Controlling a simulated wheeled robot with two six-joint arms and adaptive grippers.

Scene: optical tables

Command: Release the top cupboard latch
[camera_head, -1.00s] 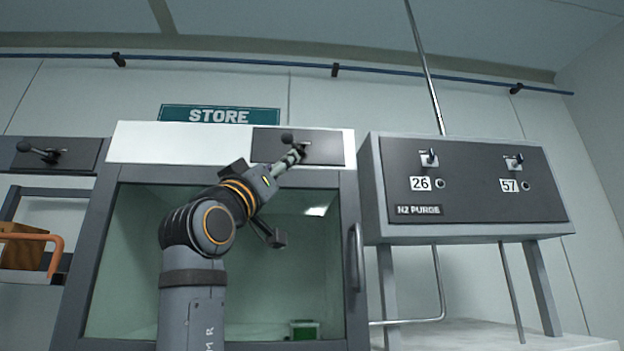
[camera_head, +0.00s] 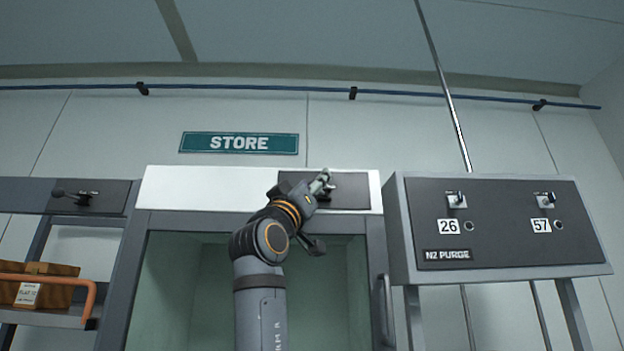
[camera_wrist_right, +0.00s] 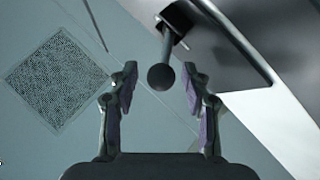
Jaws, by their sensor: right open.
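The top cupboard latch is on a dark plate (camera_head: 352,191) in the white panel of the STORE cupboard. My right gripper (camera_head: 322,180) is in front of the plate and hides most of the latch in the head view. In the right wrist view the latch shows as a rod ending in a dark ball knob (camera_wrist_right: 161,77). The open fingers of my right gripper (camera_wrist_right: 160,70) are on either side of the knob, with a visible gap on both sides. My left gripper is not in view.
The STORE sign (camera_head: 239,143) is above the cupboard. An N2 PURGE box (camera_head: 505,225) with two switches stands close on the right. Another latch (camera_head: 75,195) is on a cabinet at the left, above a shelf with a brown box (camera_head: 45,285). A vertical handle (camera_head: 386,305) is on the cupboard door.

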